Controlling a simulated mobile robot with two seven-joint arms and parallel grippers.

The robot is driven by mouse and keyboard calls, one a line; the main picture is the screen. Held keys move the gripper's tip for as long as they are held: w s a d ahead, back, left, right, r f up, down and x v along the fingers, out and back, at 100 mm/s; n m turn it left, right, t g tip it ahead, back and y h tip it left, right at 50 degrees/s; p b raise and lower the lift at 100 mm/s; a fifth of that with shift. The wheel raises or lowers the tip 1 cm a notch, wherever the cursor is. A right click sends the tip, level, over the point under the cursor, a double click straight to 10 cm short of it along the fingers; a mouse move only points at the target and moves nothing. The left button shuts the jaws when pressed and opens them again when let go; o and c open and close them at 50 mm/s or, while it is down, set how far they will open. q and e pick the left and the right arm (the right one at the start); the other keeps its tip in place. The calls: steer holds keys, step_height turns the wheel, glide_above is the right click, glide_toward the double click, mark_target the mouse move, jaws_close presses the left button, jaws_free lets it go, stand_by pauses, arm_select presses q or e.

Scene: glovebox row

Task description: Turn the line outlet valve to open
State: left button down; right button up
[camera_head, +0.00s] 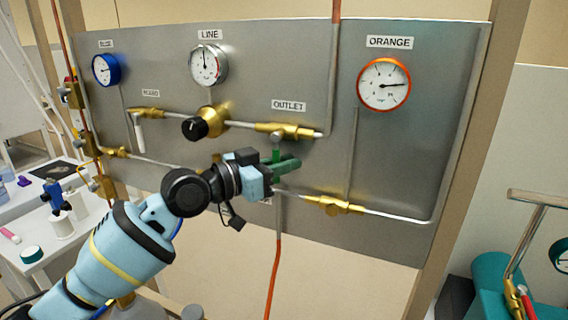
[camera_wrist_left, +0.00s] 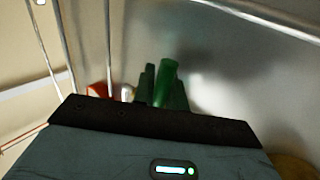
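The OUTLET label (camera_head: 289,105) is on the grey metal panel, with a brass fitting (camera_head: 285,130) just below it. Under that, a green valve handle (camera_head: 286,164) shows at my left gripper (camera_head: 274,170). In the left wrist view the green handle (camera_wrist_left: 165,84) stands between the two dark fingers (camera_wrist_left: 161,90), which lie close along both its sides with no clear gap. The gripper looks shut on it. The valve body is mostly hidden behind the gripper, so the handle's exact angle to its pipe is hard to tell. My right gripper is not in view.
The panel (camera_head: 400,160) carries a blue gauge (camera_head: 106,69), a LINE gauge (camera_head: 208,65), an orange gauge (camera_head: 384,84) and a black regulator knob (camera_head: 194,128). Pipes run close around the gripper. A white side table (camera_head: 60,255) stands at left, teal equipment (camera_head: 490,275) at lower right.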

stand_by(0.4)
arm_select(q)
steer(key=shift+s+d+r+n+t+h, duration=0.15)
steer(key=shift+d+n+t+h, duration=0.15)
steer(key=shift+n, duration=0.35)
steer(key=shift+s+d+n+t+h, duration=0.2)
steer(key=shift+d+n+t, duration=0.15)
steer(key=shift+n, duration=0.3)
steer(key=shift+s+d+r+n+t+h, duration=0.15)
steer(key=shift+d+r+n+t, duration=0.2)
steer(key=shift+n, duration=0.4)
steer(key=shift+d+r+n+t+h, duration=0.1)
steer(key=shift+d+n+t, duration=0.1)
steer(key=shift+n+t, duration=0.35)
steer(key=shift+s+d+r+n+t+h, duration=0.15)
steer(key=shift+d+n+t, duration=0.1)
steer(key=shift+n, duration=0.65)
steer(key=c, duration=1.7)
jaws_free()
